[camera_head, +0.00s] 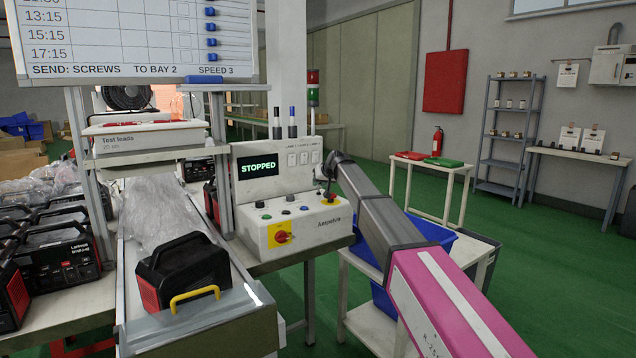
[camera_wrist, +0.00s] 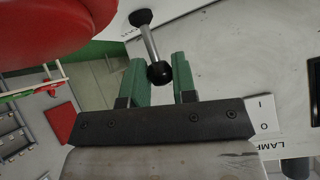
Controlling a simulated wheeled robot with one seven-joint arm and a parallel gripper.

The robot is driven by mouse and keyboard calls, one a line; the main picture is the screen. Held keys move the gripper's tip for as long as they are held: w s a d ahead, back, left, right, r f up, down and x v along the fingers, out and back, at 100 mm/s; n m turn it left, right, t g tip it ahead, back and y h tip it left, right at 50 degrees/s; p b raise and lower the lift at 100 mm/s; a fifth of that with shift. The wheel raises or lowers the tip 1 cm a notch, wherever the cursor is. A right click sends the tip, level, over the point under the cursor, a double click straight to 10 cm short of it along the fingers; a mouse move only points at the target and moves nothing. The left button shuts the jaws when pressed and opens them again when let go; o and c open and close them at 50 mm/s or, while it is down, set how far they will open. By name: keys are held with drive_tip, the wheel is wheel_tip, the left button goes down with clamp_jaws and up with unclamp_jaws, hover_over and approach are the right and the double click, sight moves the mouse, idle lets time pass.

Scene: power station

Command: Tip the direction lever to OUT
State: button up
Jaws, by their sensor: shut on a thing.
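The direction lever, a metal rod with a black ball knob (camera_wrist: 160,73), rises from a dark round base on the light panel in the wrist view. My gripper (camera_wrist: 160,82) has its green fingers on both sides of the knob and is shut on it. In the head view my gripper (camera_head: 328,172) is at the right end of the control box (camera_head: 290,225), and it largely hides the lever there. The display (camera_head: 258,168) reads STOPPED.
A red-and-yellow rotary switch (camera_head: 281,235) is on the box front. A conveyor (camera_head: 200,315) carries a black-and-red unit (camera_head: 185,270). A blue bin (camera_head: 385,300) stands right.

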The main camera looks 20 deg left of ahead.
drive_tip(key=shift+s+d+f+t+y, duration=0.1)
drive_tip(key=shift+s+d+t+y, duration=0.25)
drive_tip(key=shift+y, duration=0.25)
drive_tip(key=o, duration=0.9)
drive_tip(key=v, duration=1)
drive_tip(key=shift+s+d, duration=0.25)
